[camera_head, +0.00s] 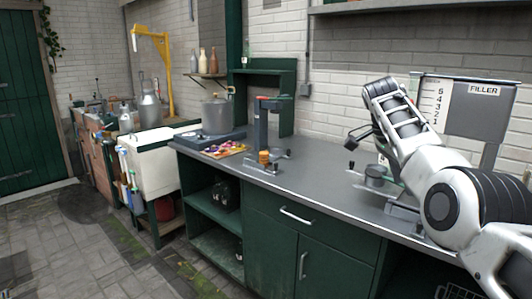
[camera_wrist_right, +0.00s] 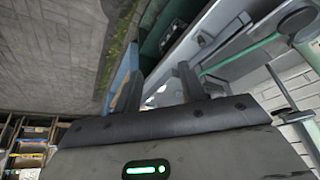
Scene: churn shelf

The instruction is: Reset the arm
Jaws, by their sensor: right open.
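My right arm comes in from the right in the head view, bent up over the right end of the counter. My right gripper (camera_head: 360,135) is small and dark there, in the air beyond the white arm links. In the right wrist view its two dark fingers (camera_wrist_right: 158,90) stand apart with nothing held between them. My left arm and gripper are not in view.
The grey counter (camera_head: 325,198) carries a dark clamp-like stand (camera_head: 262,128) and a metal device near my right arm. The filler unit (camera_head: 482,105) stands behind the arm. A pot (camera_head: 217,117) is farther left. The paved floor (camera_head: 60,240) is clear at left.

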